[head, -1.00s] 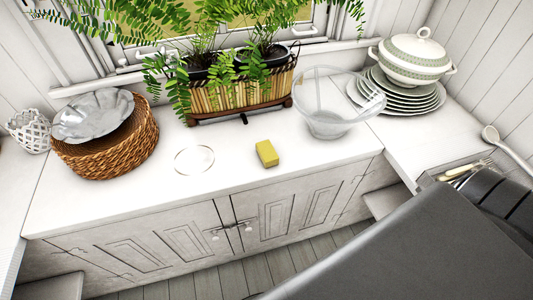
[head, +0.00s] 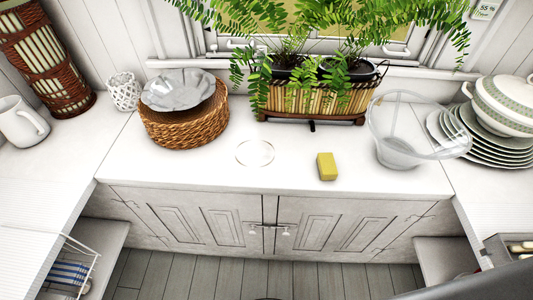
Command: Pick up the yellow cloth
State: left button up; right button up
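A small yellow block-shaped item (head: 327,167), which looks like a folded cloth or sponge, lies on the white counter (head: 290,178) near its front edge, right of the middle. Nothing covers it. It lies between a clear round glass dish (head: 255,153) on its left and a glass bowl (head: 398,150) on its right. Neither of my grippers is in view.
A wicker basket with a metal bowl (head: 180,90) stands on the counter's left part. A planter with ferns (head: 315,100) stands at the back. Stacked plates and a tureen (head: 505,105) are at right. A white mug (head: 20,122) is far left. Cabinet doors (head: 270,225) are below.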

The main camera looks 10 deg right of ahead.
aim_at(328, 165)
jog(key=k, duration=0.5)
jog(key=u, duration=0.8)
jog(key=i, duration=1.4)
jog(key=z, duration=2.3)
